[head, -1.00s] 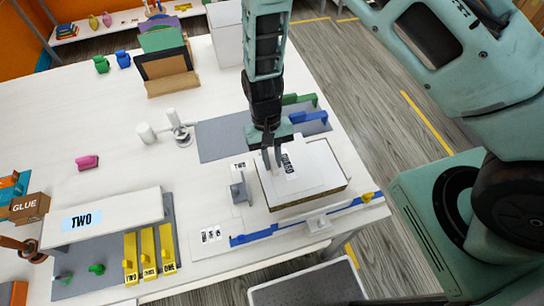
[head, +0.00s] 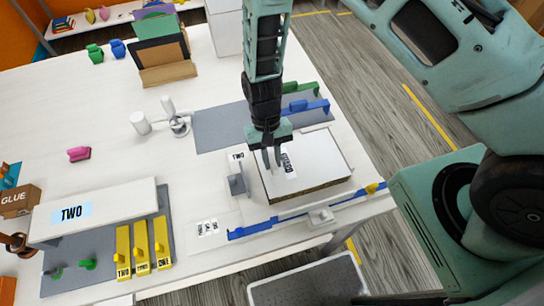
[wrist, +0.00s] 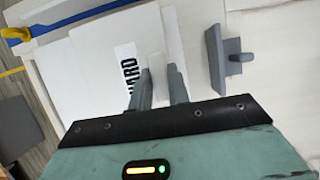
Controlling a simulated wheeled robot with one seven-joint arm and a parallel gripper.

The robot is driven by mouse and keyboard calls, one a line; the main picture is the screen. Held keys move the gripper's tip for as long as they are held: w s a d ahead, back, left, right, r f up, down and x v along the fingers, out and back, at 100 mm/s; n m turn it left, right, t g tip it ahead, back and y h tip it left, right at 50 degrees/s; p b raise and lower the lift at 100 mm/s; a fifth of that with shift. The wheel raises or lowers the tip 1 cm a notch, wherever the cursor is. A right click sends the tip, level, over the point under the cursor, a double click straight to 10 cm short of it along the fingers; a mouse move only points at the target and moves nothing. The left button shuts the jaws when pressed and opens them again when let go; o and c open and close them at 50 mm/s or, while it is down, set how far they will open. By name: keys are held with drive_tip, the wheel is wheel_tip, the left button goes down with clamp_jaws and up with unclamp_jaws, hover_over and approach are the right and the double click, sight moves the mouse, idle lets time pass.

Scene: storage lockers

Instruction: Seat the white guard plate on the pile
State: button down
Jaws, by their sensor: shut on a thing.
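The white guard plate (head: 318,160), with a black-lettered GUARD label, lies flat over the pile (head: 315,192) in the head view. The pile's brown side shows below the plate's near edge. The plate's outline is roughly in line with the pile. I cannot tell whether a small gap is left between them. My gripper (head: 272,163) points down at the plate's left part. In the wrist view my gripper (wrist: 158,82) is shut on a small pale upright piece by the label, which seems to be the plate's grip. The plate (wrist: 98,70) also shows there.
A grey upright stop (head: 237,185) stands left of the pile; a pale block (head: 320,217) is in front. A blue rail (head: 250,230) runs along the near edge. Behind are a grey mat (head: 222,128) and blue (head: 305,108) and green handled pieces (head: 300,88).

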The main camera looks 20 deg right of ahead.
idle(0.4)
drive_tip(key=c, duration=1.3)
unclamp_jaws()
drive_tip(key=shift+o, duration=0.2)
drive_tip(key=b+v, duration=0.5)
drive_tip(key=v, duration=1.2)
drive_tip(key=shift+r, duration=0.2)
drive_tip(key=s+d+r+n+t+b, duration=0.1)
drive_tip(key=s+n+t+b, duration=0.1)
drive_tip(key=s, duration=0.8)
drive_tip(key=s+d+r+n+t+b, duration=0.1)
drive_tip(key=s+n+b, duration=0.3)
drive_tip(key=s, duration=0.6)
drive_tip(key=shift+s+r+n+t+y, duration=0.2)
drive_tip(key=shift+r+n+t+y, duration=0.15)
drive_tip(key=shift+n+t, duration=0.5)
